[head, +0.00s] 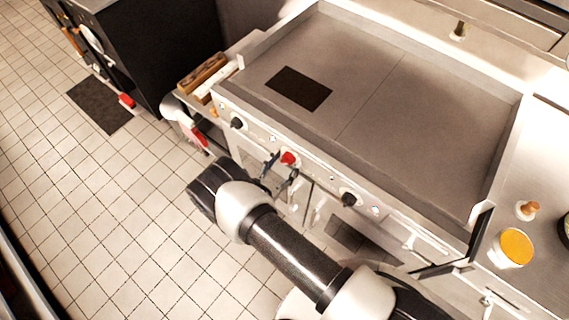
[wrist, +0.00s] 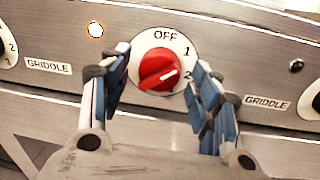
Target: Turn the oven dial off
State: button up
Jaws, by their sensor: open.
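The red oven dial (wrist: 158,68) sits on a white disc marked OFF, 1 and 2 on the steel front panel. Its white pointer line aims right and slightly up, near the 2 mark and away from OFF at the top. In the head view the red dial (head: 288,158) is the middle knob below the griddle. My gripper (wrist: 160,62) is open, one blue-padded finger on each side of the dial, with gaps visible. It also shows in the head view, just in front of the dial (head: 280,174). Whether the fingertips touch the panel is unclear.
Black griddle knobs stand left (head: 236,123) and right (head: 348,199) of the red dial. The griddle plate (head: 420,110) lies above the panel. An orange-topped container (head: 515,247) stands on the right counter. The tiled floor (head: 130,220) at left is mostly clear.

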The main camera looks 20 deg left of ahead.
jog(key=c, duration=1)
jog(key=shift+c, duration=0.2)
jog(key=shift+n, duration=0.3)
jog(key=n+g+b, duration=0.1)
jog(key=n+b, duration=0.3)
jog(key=n, duration=0.5)
jog(key=shift+d+r, duration=0.1)
jog(key=shift+b, duration=0.3)
jog(key=o, duration=1)
